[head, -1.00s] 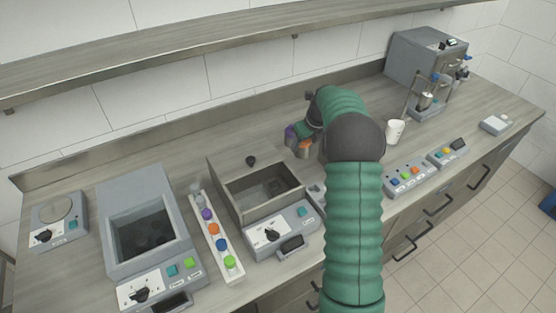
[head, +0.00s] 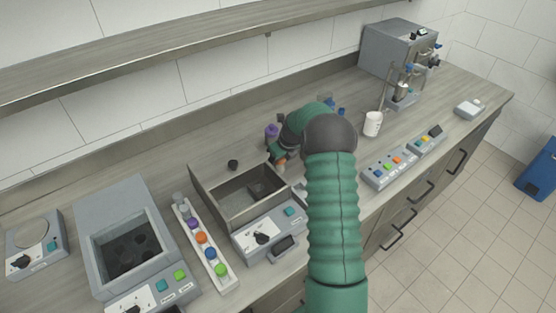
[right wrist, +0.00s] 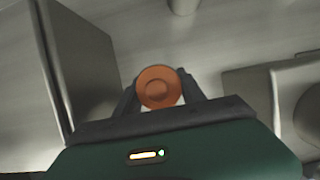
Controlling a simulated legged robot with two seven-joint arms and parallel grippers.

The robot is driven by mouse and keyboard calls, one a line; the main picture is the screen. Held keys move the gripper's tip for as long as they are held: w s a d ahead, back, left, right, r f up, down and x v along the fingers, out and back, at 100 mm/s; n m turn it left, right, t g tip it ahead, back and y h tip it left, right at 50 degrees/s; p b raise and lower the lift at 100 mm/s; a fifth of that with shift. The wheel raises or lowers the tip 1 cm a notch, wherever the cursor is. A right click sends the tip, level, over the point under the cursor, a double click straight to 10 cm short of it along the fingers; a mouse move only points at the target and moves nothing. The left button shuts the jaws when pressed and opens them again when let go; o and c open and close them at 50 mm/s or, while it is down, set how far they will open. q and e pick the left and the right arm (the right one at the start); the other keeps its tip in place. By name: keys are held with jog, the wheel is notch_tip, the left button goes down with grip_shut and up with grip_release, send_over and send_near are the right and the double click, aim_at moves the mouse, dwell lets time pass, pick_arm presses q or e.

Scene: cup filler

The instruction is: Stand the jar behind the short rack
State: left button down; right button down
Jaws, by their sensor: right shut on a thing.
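An orange-topped jar (head: 278,157) is in my right gripper (head: 280,154), just behind the right rear corner of the open metal basin in the head view. In the right wrist view my right gripper (right wrist: 158,95) is shut around it, and its round orange top (right wrist: 158,87) faces the camera. A purple-topped jar (head: 271,132) stands just behind it. A narrow white rack (head: 222,280) holding several coloured caps lies left of the basin; I cannot tell if it is the short rack. My left gripper is not in view.
The open metal basin (head: 208,207) stands close to my gripper. A small black knob-like thing (head: 233,164) is behind it. Blue-topped items (head: 341,112) show partly behind my arm. A white cup (head: 373,124) and a grey machine (head: 388,50) are to the right. The back counter has bare room.

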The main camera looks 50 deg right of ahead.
jog(key=c, duration=0.7)
grip_release()
jog(key=v, duration=1.2)
jog(key=shift+w+r, duration=0.1)
